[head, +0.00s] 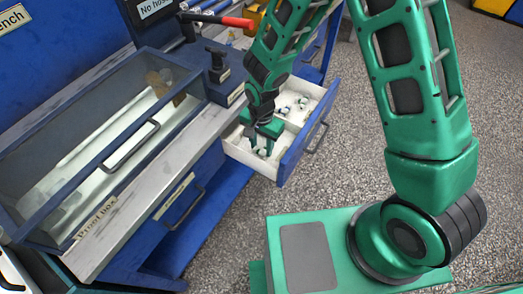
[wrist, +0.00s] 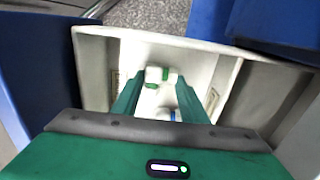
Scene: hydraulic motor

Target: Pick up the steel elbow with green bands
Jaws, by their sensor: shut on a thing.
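A steel elbow with green bands (wrist: 163,75) shows in the wrist view between the fingertips of my gripper (wrist: 160,84), inside a white drawer compartment. My gripper is shut on this elbow, low in the compartment. A second white piece with a blue band (wrist: 173,116) shows closer to the palm in the wrist view, partly hidden by the gripper. In the head view my gripper (head: 263,146) reaches down into the front left compartment of the open drawer (head: 237,148). The elbow is small there and mostly hidden by the fingers.
Several small fittings (head: 303,101) lie in the rear compartment of the drawer, behind a divider. The blue drawer front (head: 306,128) stands out over the speckled floor. The workbench carries a lidded proof box (head: 100,150) and a red-handled tool (head: 222,20).

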